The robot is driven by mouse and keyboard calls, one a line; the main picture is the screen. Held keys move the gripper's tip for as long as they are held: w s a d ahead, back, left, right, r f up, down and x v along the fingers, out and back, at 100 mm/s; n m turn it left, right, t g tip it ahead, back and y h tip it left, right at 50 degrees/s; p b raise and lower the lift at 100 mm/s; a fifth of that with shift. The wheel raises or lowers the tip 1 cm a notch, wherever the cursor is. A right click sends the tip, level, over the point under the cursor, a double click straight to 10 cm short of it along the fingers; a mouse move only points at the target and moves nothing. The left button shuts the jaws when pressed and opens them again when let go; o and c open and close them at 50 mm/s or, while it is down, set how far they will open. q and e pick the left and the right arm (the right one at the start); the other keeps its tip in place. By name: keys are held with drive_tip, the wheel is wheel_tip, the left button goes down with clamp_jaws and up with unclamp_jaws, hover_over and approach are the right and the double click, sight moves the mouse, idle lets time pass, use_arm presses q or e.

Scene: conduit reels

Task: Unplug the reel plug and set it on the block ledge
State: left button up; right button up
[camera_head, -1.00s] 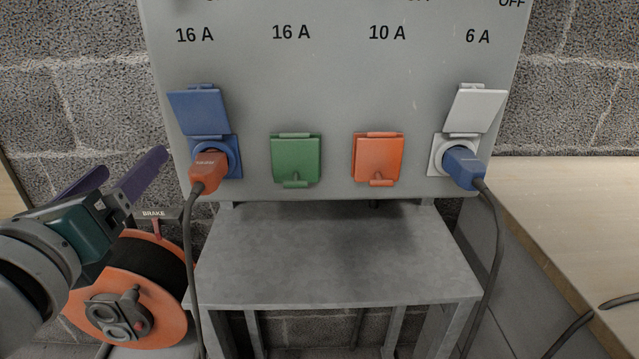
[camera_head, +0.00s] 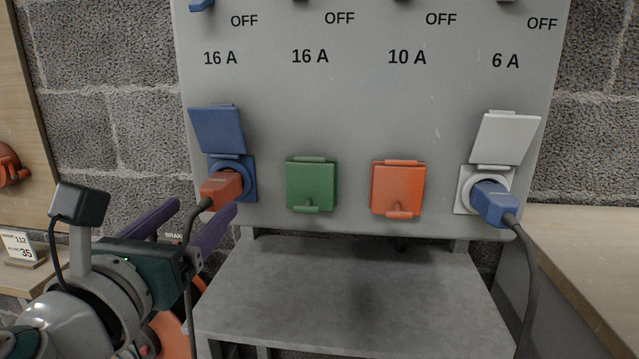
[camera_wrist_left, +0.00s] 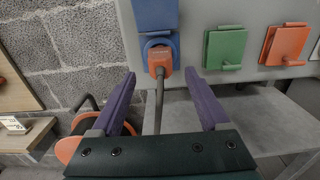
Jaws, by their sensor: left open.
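An orange plug (camera_head: 221,188) with a dark cable sits in the blue-lidded 16 A socket (camera_head: 247,178) at the left of the grey panel. It also shows in the left wrist view (camera_wrist_left: 160,60). My left gripper (camera_head: 204,206) is open, its purple fingers just below and in front of the plug. In the left wrist view, the fingers (camera_wrist_left: 160,74) lie either side of the plug's cable, with the plug just beyond the tips. A grey ledge (camera_head: 350,290) lies bare below the panel. My right gripper is not in view.
A blue plug (camera_head: 492,202) sits in the white-lidded 6 A socket. The green (camera_head: 311,184) and orange (camera_head: 397,188) socket lids between are shut. An orange reel (camera_head: 166,335) is partly hidden behind my left arm. A wooden bench (camera_head: 585,250) is at right.

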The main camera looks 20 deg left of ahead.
sight(218, 191)
use_arm(q)
drive_tip(key=shift+x, duration=3.55)
drive_tip(key=shift+d, duration=0.1)
drive_tip(key=shift+c, duration=0.3)
clamp_jaws()
drive_tip(key=shift+v, duration=3.05)
